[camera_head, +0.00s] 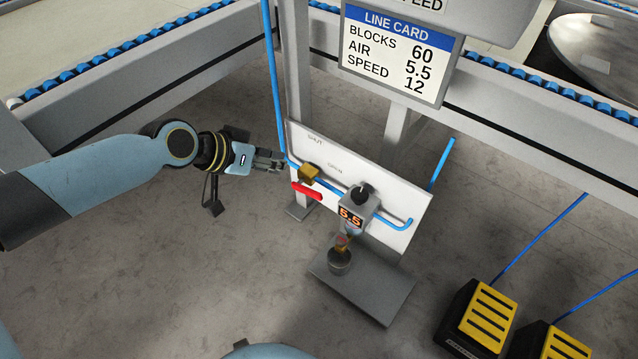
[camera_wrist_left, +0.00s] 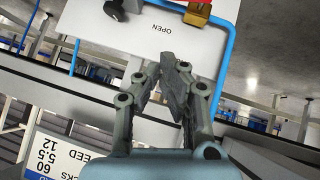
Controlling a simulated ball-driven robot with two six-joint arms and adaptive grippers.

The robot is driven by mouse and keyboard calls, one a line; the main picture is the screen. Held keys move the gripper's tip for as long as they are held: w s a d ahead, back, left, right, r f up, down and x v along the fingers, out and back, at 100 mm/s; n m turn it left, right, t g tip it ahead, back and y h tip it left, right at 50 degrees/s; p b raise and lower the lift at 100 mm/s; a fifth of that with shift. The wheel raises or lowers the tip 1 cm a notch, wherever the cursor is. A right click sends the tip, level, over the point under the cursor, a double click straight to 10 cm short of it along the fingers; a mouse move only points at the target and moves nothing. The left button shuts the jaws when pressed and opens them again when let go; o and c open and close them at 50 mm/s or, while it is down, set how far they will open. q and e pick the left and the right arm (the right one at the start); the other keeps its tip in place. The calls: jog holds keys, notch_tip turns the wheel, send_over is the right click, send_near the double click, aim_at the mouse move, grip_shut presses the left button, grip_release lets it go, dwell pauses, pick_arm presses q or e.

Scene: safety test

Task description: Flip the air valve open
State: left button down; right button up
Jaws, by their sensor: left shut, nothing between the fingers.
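The air valve (camera_head: 309,174) is a brass-yellow body on a blue pipe, mounted on a white panel (camera_head: 395,192). Its red lever (camera_head: 307,191) sits just below the body, roughly parallel to the pipe. The panel carries the words SHUT and OPEN. My left gripper (camera_head: 281,161) is shut and empty at the panel's left edge, up and left of the lever; I cannot tell if it touches the panel. In the left wrist view the closed fingers (camera_wrist_left: 174,68) point at the panel, with the valve (camera_wrist_left: 199,13) beyond them and the lever partly cut off. My right gripper is not in view.
A grey regulator (camera_head: 356,203) reading 5.5 stands right of the valve, above a grey plate (camera_head: 375,298) with a cup. A line card sign (camera_head: 400,55) hangs above. Yellow-black pedals (camera_head: 487,318) are on the floor at lower right. Conveyors run behind.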

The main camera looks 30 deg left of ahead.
pick_arm(q)
jog(key=w+d+f+b, duration=0.2)
jog(key=w+f+b, duration=0.5)
jog(key=f, duration=0.5)
jog(key=shift+d, duration=0.35)
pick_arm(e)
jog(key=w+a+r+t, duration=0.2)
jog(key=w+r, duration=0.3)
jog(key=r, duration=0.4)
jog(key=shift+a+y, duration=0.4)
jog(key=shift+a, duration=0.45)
pick_arm(q)
jog(key=shift+b, duration=0.3)
jog(key=shift+d+f+b, duration=0.35)
jog(key=shift+d+f, duration=0.4)
jog(key=shift+f, duration=0.05)
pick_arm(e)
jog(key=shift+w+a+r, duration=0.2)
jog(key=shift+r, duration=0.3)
pick_arm(q)
jog(key=shift+r, duration=0.1)
